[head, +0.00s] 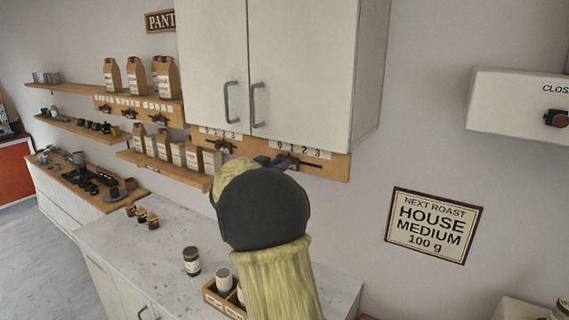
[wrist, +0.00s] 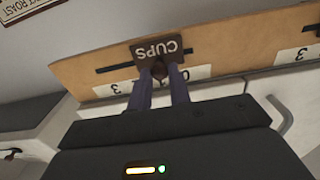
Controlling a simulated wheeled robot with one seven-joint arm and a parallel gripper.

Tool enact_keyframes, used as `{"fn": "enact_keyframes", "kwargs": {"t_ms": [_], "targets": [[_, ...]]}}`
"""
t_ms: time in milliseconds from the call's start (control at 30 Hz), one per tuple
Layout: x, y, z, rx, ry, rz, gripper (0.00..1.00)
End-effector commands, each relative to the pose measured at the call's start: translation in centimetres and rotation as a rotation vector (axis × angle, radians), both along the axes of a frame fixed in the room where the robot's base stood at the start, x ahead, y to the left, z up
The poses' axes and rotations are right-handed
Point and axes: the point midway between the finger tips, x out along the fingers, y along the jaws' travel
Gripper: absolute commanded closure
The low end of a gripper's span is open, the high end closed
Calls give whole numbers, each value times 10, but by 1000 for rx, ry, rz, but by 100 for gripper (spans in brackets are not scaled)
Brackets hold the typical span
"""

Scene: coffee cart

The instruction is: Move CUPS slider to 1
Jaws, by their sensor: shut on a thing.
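The CUPS slider (wrist: 158,52) is a dark block with a white label, upside down in the wrist view, with a brown knob. It rides in a dark slot on the wooden rail (wrist: 225,50) under the wall cabinet. My gripper (wrist: 160,80) is shut on the slider's knob, one finger on each side. In the head view the gripper and wrist partly cover the slider (head: 287,162). A white number strip (wrist: 197,72) shows a 3 on one side and a 0 on the other. The fingers hide digits between, so the exact setting is hard to read.
A second slider (head: 224,146) with its own number strip sits left on the same rail. The cabinet (head: 300,60) hangs above. A counter (head: 130,235) with jars lies below. A HOUSE MEDIUM 100 g sign (head: 432,226) hangs at right.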

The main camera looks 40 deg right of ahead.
Motion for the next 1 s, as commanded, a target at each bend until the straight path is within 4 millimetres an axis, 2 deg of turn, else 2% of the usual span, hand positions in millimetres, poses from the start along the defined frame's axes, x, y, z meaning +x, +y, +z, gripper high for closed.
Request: {"fn": "enact_keyframes", "kwargs": {"t_ms": [133, 167, 233, 267, 667, 767, 1000], "targets": [[-1, -1, -1, 1, 1, -2, 100], [-1, -1, -1, 1, 1, -2, 77], [-1, -1, -1, 1, 0, -2, 63], [-1, -1, -1, 1, 0, -2, 60], [-3, 6, -2, 1, -1, -1, 60], [-7, 17, -3, 1, -2, 1, 60], [-24, 59, -5, 1, -1, 2, 60]]}}
